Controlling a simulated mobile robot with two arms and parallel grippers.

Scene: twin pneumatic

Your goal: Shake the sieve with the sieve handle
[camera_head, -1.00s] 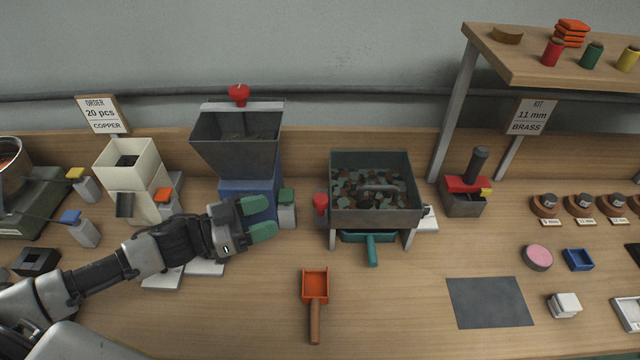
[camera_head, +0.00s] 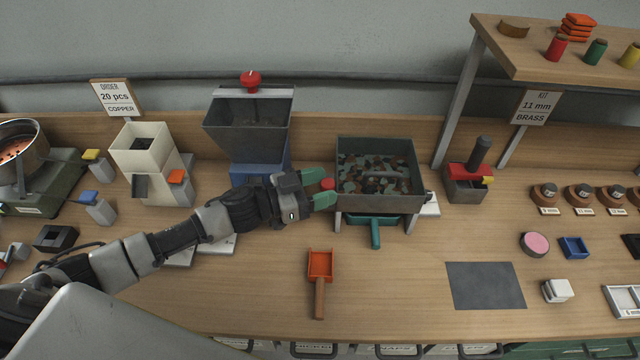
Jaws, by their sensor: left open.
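A red knob, seemingly the sieve handle (camera_head: 327,184), sticks out at the sieve's left side. My left gripper (camera_head: 322,190) has green fingertips and is open, with the red knob between or just behind the fingertips; I cannot tell if they touch it. A teal scoop-like tray (camera_head: 374,221) sits under the sieve with its handle to the front. My right gripper is not in view.
A grey hopper on a blue base (camera_head: 249,123) stands behind my left gripper. An orange scoop (camera_head: 320,264) lies on the bench in front. A red-topped press (camera_head: 468,184) stands right of the sieve. A dark mat (camera_head: 485,286) lies at front right.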

